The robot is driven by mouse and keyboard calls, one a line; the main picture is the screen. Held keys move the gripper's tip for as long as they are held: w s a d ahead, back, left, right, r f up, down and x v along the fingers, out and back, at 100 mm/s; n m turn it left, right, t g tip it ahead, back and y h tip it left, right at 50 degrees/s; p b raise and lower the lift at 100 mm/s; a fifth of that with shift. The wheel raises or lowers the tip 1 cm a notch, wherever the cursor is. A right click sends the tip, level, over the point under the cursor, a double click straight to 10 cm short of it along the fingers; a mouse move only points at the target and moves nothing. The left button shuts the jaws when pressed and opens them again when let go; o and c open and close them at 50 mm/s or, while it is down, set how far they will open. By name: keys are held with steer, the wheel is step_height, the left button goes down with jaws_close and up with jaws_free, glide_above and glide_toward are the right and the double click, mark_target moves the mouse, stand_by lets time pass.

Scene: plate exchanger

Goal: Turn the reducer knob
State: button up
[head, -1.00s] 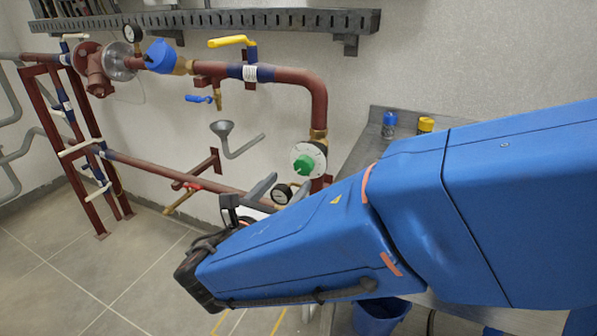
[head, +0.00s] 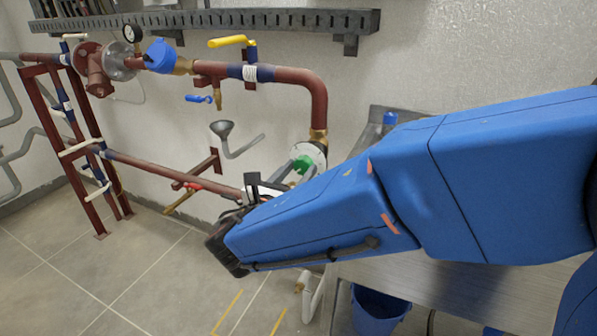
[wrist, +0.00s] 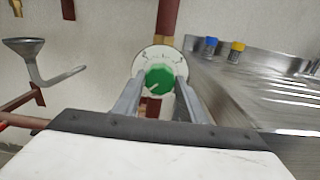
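The reducer knob (wrist: 159,78) is green with a pale pointer line, in front of a round white dial (wrist: 148,57) with dark markings. In the head view the green knob (head: 302,163) shows partly behind my gripper (head: 294,173). In the wrist view my gripper (wrist: 160,88) is open, one grey finger on each side of the knob's lower part, with nothing held. I cannot tell whether the fingertips touch the knob or stop short of it. The pressure gauge below the knob is hidden in the head view.
A dark red pipe (head: 320,100) runs down to the dial. A grey funnel (head: 222,130) is to the left. A metal counter (wrist: 245,85) stands to the right with a blue-capped bottle (wrist: 209,48) and a yellow-capped one (wrist: 236,52).

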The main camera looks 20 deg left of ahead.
steer(key=shift+c, duration=1.3)
steer(key=shift+m, duration=0.3)
steer(key=m, duration=0.4)
steer(key=shift+m, duration=2.1)
steer(key=shift+f, duration=0.1)
steer(key=o, duration=1.1)
steer(key=shift+s, duration=0.1)
